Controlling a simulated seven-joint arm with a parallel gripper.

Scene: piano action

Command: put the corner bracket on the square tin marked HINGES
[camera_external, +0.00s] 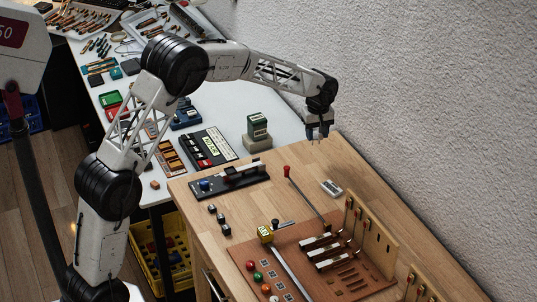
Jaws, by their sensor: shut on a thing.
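My gripper (318,136) hangs from the end of my arm, pointing down, above the far edge of the wooden bench near the wall. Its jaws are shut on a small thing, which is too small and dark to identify. I cannot pick out the corner bracket for certain. I cannot read HINGES on anything. A green block-like piece with a pale label (257,125) stands on a beige base (257,143) to the left of my gripper. A small grey-and-white box (331,188) lies on the bench below my gripper.
The wooden bench (370,190) holds a dark tray with a blue knob (205,186), a red-tipped rod (287,171), and a brown board (345,284) with upright key parts. The white table (215,118) behind is crowded with boxes and tools. A wall rises at right.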

